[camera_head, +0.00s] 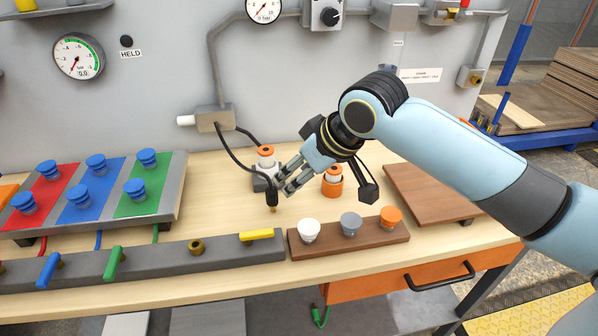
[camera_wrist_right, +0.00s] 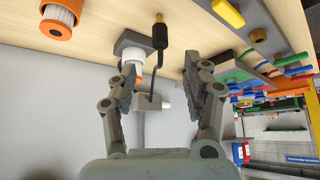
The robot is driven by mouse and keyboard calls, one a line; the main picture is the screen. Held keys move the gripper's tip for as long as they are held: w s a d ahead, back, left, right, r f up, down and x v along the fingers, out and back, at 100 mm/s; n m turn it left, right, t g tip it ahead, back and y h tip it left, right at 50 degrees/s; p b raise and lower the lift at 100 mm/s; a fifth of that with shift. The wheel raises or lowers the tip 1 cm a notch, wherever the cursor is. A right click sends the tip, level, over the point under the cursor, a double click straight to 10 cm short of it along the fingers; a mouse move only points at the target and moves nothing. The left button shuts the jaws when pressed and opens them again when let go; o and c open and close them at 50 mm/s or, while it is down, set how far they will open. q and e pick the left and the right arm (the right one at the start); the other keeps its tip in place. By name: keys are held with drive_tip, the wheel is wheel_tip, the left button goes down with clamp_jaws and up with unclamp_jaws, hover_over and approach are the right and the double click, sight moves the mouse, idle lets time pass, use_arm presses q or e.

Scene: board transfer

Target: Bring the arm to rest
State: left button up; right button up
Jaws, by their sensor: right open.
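My right arm reaches in from the right in the head view. Its gripper (camera_head: 283,182) is above the workbench, beside a black cabled probe (camera_head: 272,196) and a grey holder with a white, orange-topped cylinder (camera_head: 266,155). In the right wrist view the two fingers stand apart with the gripper (camera_wrist_right: 166,75) open. No object is gripped between them. The probe (camera_wrist_right: 159,36) shows beyond the fingertips. Whether a finger touches the probe I cannot tell. My left gripper is in neither view.
A brown block (camera_head: 330,247) with white, grey and orange knobs lies in front. A coloured panel with blue knobs (camera_head: 135,189) is at left. A brown board (camera_head: 430,196) lies at right under my arm.

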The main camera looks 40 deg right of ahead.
idle(0.4)
drive_tip(key=s+a+g+h, duration=0.1)
drive_tip(key=s+a+g, duration=0.1)
drive_tip(key=s, duration=0.8)
drive_tip(key=s+a+g+h, duration=0.1)
drive_tip(key=s+a, duration=0.2)
drive_tip(key=s, duration=0.6)
wheel_tip(320, 180, down, 35)
drive_tip(key=s+d+g+b, duration=0.2)
drive_tip(key=d+b, duration=0.1)
drive_tip(key=b, duration=0.6)
drive_tip(key=s+f+b, duration=0.6)
drive_tip(key=s+f, duration=1.2)
drive_tip(key=f, duration=0.4)
drive_tip(key=shift+s+d+m+g+b, duration=0.25)
drive_tip(key=shift+d+m+g+b, duration=0.1)
drive_tip(key=shift+d+m+g, duration=0.1)
